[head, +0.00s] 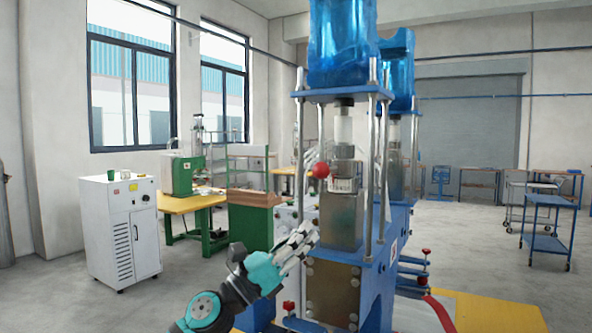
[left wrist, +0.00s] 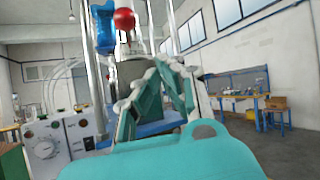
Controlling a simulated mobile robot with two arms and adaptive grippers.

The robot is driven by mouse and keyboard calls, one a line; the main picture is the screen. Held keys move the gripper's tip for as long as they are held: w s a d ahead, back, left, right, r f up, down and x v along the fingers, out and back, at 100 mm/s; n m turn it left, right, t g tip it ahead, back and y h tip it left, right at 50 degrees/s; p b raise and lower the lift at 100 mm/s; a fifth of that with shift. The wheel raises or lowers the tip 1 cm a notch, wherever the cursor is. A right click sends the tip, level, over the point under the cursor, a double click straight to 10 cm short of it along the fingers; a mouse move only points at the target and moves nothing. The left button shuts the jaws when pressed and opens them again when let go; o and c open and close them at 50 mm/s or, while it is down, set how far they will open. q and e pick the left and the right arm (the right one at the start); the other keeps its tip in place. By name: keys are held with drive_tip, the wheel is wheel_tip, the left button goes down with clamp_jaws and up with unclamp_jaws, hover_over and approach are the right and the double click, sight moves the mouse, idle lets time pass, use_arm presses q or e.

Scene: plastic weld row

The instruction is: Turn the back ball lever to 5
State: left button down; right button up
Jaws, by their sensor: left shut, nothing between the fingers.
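A red ball (head: 321,170) sits at the front of the nearer blue press, beside a small plate with markings (head: 341,185) too small to read. The ball also shows at the top of the left wrist view (left wrist: 124,18). I cannot tell its setting, and its lever arm is hardly visible. My left gripper (head: 305,238) is below the ball and slightly left of it, apart from it, shut and empty. Its fingers also show in the left wrist view (left wrist: 152,75), below the ball. My right gripper is not in view.
The press has upright metal rods (head: 372,180) and a blue plate (head: 335,95) above the ball. Other red knobs (head: 426,252) stand low on the right. A white cabinet (head: 122,230) stands at the left, and a blue cart (head: 549,228) at the right.

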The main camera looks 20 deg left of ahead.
use_arm(q)
wheel_tip(320, 180, up, 9)
drive_tip(key=m+g, duration=0.5)
drive_tip(key=m, duration=1)
drive_tip(key=a+r+m+t+y, duration=0.1)
drive_tip(key=a+r+m+y, duration=0.1)
drive_tip(key=a+r+y, duration=0.3)
drive_tip(key=a+m+y, duration=0.2)
drive_tip(key=a, duration=0.5)
drive_tip(key=w+d+f+p, duration=0.1)
drive_tip(key=w+d+p, duration=0.4)
drive_tip(key=w+d, duration=0.2)
drive_tip(key=shift+w+f+p, duration=0.15)
drive_tip(key=shift+w+p, duration=0.2)
drive_tip(key=shift+w, duration=0.1)
drive_tip(key=shift+w, duration=0.1)
